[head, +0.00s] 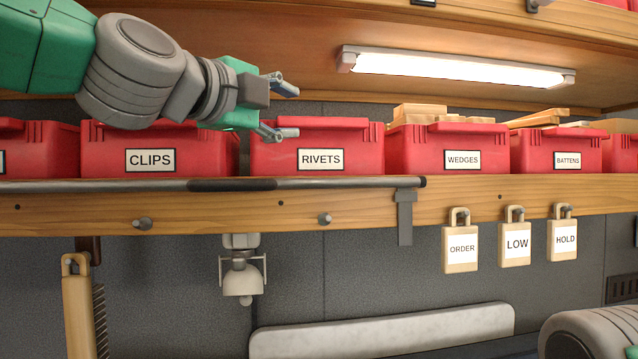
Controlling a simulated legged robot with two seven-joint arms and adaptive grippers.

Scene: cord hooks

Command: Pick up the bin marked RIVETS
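The red bin marked RIVETS (350,155) stands on the wooden shelf, between the CLIPS bin and the WEDGES bin. Its white label faces me. My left gripper (287,110) comes in from the upper left with its two fingers spread and nothing between them. The lower finger overlaps the upper left part of the RIVETS bin in the picture; I cannot tell whether it touches. My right gripper is not in view; a grey and green part of my own arm shows at the bottom right.
Red bins marked CLIPS (205,150), WEDGES (425,150) and BATTENS (545,155) share the shelf (470,190). A dark rail (340,183) runs along its front edge. A lit lamp (450,68) hangs under the upper shelf. Tags (460,248) hang from hooks below.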

